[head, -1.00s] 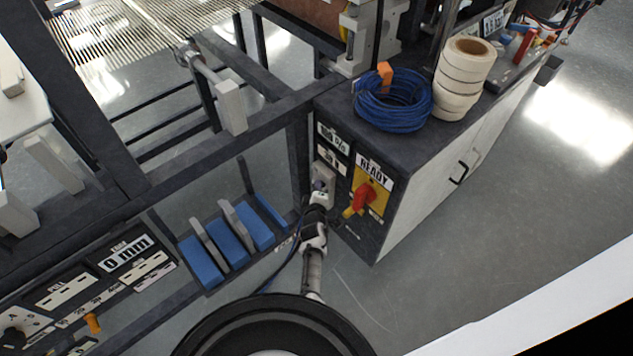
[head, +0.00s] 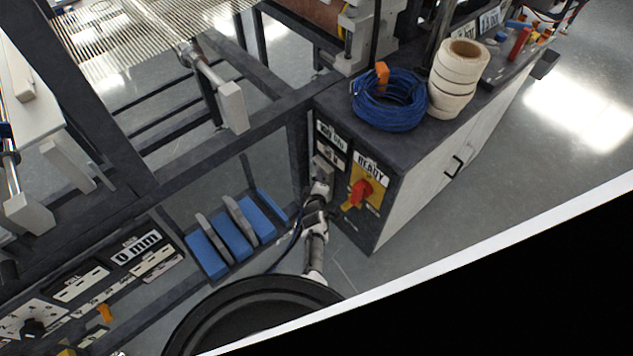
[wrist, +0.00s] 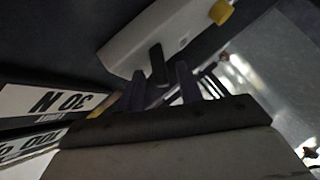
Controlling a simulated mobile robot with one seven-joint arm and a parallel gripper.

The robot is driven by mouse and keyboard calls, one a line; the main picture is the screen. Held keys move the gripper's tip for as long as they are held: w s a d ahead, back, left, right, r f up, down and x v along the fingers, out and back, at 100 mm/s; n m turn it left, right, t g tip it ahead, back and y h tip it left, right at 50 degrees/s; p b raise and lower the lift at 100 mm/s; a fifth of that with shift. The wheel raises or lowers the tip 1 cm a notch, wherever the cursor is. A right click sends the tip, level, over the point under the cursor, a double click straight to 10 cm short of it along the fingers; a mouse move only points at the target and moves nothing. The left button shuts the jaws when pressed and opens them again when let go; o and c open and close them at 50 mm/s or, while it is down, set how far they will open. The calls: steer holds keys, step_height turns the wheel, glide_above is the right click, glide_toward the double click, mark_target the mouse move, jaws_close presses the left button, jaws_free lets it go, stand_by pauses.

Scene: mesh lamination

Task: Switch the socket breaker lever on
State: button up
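The grey-white socket box (wrist: 165,35) fills the upper middle of the wrist view, tilted, with a black breaker lever (wrist: 157,65) sticking out of its lower side. In the head view the box (head: 322,170) is on the front of the dark cabinet, mostly behind my arm. My gripper (wrist: 160,88) has two purple fingers standing apart, one on each side of the lever's line. The lever's tip is close to the gap between them; contact cannot be told. In the head view my gripper (head: 319,187) is at the box, its fingers hardly visible.
A red-and-yellow rotary switch (head: 360,193) under a READY label is just right of the box. A blue cable coil (head: 390,105) and stacked tape rolls (head: 455,80) stand on the cabinet. Blue blocks (head: 230,235) sit on a rail to the left. A yellow knob (wrist: 221,12) is on the box.

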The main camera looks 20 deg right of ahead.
steer(key=f+b, duration=0.1)
steer(key=b, duration=0.3)
steer(key=shift+a+f+n+t, duration=0.1)
steer(key=shift+a+n+t, duration=0.05)
steer(key=shift+n+t, duration=0.15)
steer(key=b, duration=0.3)
steer(key=shift+f+h, duration=0.1)
steer(key=shift+h, duration=0.3)
